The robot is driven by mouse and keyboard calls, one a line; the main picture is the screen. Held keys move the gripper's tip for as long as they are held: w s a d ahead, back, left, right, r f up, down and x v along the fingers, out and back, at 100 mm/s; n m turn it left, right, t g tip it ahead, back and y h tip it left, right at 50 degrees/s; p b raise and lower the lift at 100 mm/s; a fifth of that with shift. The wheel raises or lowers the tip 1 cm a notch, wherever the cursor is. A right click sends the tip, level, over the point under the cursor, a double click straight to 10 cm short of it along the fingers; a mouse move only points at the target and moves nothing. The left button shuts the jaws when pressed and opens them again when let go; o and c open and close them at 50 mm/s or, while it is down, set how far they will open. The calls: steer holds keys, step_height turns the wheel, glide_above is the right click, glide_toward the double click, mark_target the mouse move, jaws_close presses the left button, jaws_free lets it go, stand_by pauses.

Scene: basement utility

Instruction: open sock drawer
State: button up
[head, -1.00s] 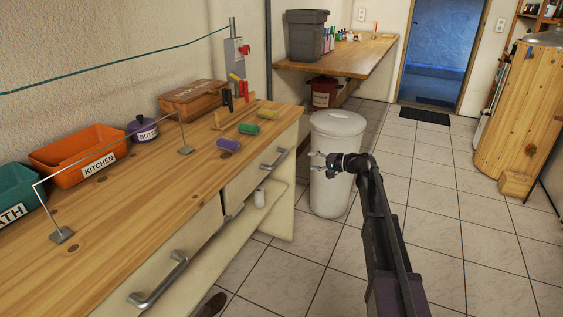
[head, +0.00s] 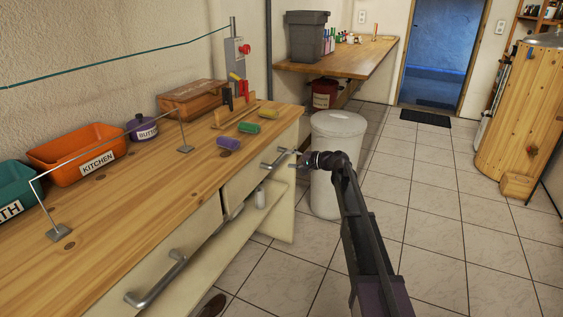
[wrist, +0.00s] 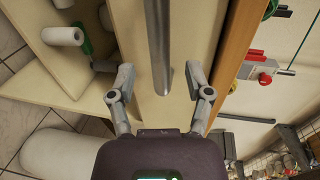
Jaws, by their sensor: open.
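The wooden workbench has two cream drawers with grey bar handles. The far drawer (head: 252,178) is shut, and its handle (head: 276,160) is at the bench's far end. The near drawer (head: 165,255) is also shut, with its handle (head: 158,283) at lower left. I see no sock label on either. My gripper (head: 290,158) is at the far handle, open and empty. In the wrist view, the far handle (wrist: 158,40) runs down between the spread fingers of my gripper (wrist: 160,80). Whether a finger touches the bar I cannot tell.
The benchtop (head: 150,195) holds an orange KITCHEN bin (head: 75,150), a wire rail (head: 110,140) and coloured spools (head: 228,143). A white bin (head: 335,175) stands behind my arm.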

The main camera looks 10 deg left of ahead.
mark_target(282, 159)
steer(key=shift+b+x, duration=0.35)
steer(key=shift+x, duration=1.85)
steer(key=shift+d, duration=0.1)
jaws_close()
